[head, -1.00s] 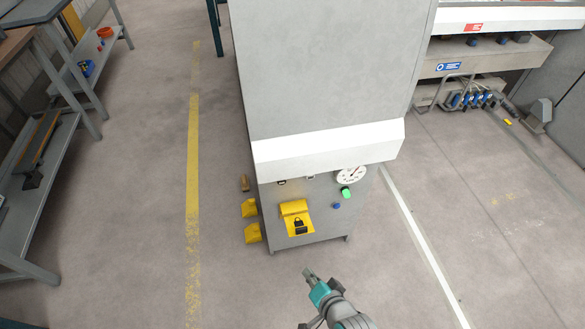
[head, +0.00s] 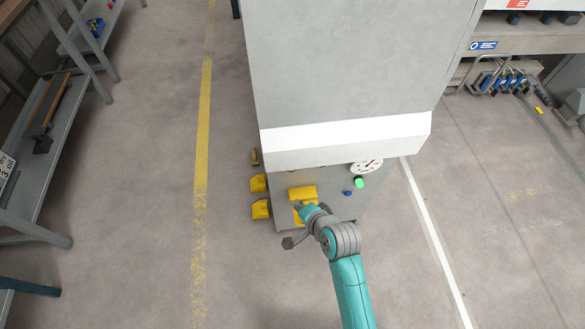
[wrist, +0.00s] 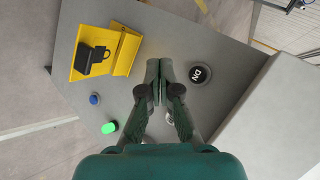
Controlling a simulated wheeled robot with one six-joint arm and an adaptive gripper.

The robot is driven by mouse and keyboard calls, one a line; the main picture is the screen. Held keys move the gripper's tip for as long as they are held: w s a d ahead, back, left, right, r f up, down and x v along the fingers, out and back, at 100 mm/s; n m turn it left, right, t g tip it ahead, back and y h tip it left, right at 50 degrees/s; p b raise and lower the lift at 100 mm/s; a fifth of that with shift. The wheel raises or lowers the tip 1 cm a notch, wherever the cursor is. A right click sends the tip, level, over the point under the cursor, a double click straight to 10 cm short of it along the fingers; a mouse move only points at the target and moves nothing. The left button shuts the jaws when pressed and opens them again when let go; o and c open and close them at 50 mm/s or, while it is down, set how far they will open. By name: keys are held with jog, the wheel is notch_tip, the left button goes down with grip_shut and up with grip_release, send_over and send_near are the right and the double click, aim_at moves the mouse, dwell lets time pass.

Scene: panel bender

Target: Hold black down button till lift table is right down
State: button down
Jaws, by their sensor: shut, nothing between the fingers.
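In the wrist view, a round black button (wrist: 200,74) with white lettering that looks like DN sits on the grey panel, just right of my fingertips. My gripper (wrist: 157,68) is shut and empty, pointing at the panel between that button and a yellow housing (wrist: 122,52). The fingertips look apart from the button; I cannot tell whether they touch the panel. In the head view, my gripper (head: 306,208) is in front of the cabinet's lower panel and covers part of the yellow housing (head: 302,192). The black button cannot be made out there. I cannot identify the lift table.
A blue button (wrist: 94,99) and a green button (wrist: 109,128) are on the same panel. A white dial (head: 367,167) is above them. The white ledge (head: 345,140) overhangs the panel. Yellow pedals (head: 260,208) stand left of the cabinet.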

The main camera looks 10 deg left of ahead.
jog(key=w+a, duration=0.2)
jog(key=w, duration=0.6)
jog(key=shift+w+a, duration=0.25)
jog(key=shift+w, duration=0.1)
dwell(1.3)
jog(key=shift+w+a, duration=0.1)
jog(key=shift+w, duration=0.2)
jog(key=shift+w, duration=0.15)
dwell(0.5)
